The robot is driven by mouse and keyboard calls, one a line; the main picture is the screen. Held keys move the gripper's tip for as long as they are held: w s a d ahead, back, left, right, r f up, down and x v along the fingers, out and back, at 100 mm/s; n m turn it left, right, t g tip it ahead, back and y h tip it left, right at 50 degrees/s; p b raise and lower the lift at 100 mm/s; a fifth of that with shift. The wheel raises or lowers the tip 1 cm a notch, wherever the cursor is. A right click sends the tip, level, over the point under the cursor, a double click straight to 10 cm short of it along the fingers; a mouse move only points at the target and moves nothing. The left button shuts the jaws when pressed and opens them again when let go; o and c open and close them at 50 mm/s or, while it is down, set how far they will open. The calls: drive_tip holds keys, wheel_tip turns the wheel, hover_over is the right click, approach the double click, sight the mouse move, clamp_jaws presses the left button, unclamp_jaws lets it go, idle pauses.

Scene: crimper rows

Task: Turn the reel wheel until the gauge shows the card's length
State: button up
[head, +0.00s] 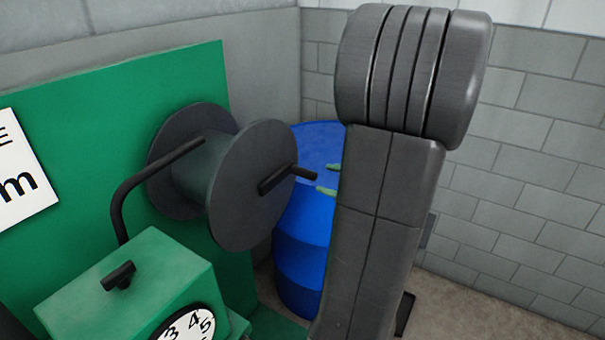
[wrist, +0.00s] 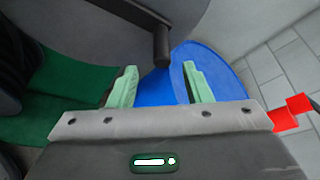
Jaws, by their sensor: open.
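The reel wheel (head: 240,195) is a dark grey spool mounted on a green panel (head: 185,75), with a black handle peg (head: 290,178) sticking out of its near face. The gauge (head: 190,325) is a white dial on a green box, partly cut off at the bottom edge; 3, 4 and 5 show. The card (head: 25,180) is white, cut off at the left, with only "E" and "m" readable. My gripper (head: 330,178) is open beside the peg's tip, mostly hidden by my arm. In the wrist view, the peg (wrist: 161,48) lies just beyond the open green fingers (wrist: 158,87), apart from them.
A blue drum (head: 305,250) stands behind the reel. A bent black rod (head: 125,195) rises from the green box (head: 130,280), which has a small black knob (head: 118,276). Grey block walls (head: 530,170) close the corner. A red object (wrist: 290,112) shows at right in the wrist view.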

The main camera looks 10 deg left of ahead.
sight(302, 173)
drive_tip(key=p+x, duration=0.1)
drive_tip(key=x, duration=0.9)
drive_tip(key=shift+w+a, duration=0.2)
clamp_jaws()
